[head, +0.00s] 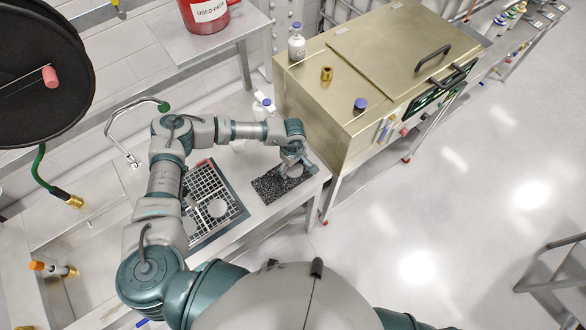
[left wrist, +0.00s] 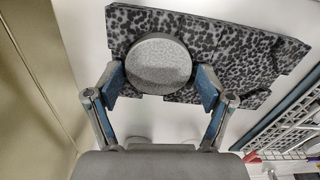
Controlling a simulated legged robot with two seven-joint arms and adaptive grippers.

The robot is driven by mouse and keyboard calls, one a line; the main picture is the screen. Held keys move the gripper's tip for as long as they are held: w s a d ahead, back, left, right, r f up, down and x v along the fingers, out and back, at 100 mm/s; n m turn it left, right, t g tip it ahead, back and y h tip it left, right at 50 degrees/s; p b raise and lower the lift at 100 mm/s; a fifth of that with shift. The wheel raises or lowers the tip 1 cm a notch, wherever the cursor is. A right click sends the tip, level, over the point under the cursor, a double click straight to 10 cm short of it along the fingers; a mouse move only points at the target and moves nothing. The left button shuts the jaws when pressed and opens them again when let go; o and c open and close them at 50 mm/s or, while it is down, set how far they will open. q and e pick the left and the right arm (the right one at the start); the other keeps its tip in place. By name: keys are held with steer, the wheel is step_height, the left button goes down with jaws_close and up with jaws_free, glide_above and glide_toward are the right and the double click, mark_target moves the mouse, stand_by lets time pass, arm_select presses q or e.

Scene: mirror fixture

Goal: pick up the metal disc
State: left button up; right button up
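The grey metal disc (left wrist: 158,63) rests on a dark speckled pad (left wrist: 235,50) in the left wrist view. In the head view, the disc (head: 295,170) shows partly behind the gripper, on the speckled pad (head: 268,188) near the counter's right end. My left gripper (head: 290,162) is low over it. Its two blue-padded fingers (left wrist: 162,84) stand open on either side of the disc, with the tips close to its edge. Whether they touch it is hard to tell. My right gripper is out of view.
A gridded rack (head: 197,190) with another round grey piece (head: 217,208) lies left of the pad. A brass-coloured cabinet (head: 370,65) stands beyond the counter's right end. A curved tap (head: 130,112) rises at the sink on the left.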

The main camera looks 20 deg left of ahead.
arm_select(q)
steer(key=shift+d, duration=0.15)
steer(key=c, duration=0.7)
steer(key=shift+d, duration=0.1)
steer(key=shift+r, duration=0.1)
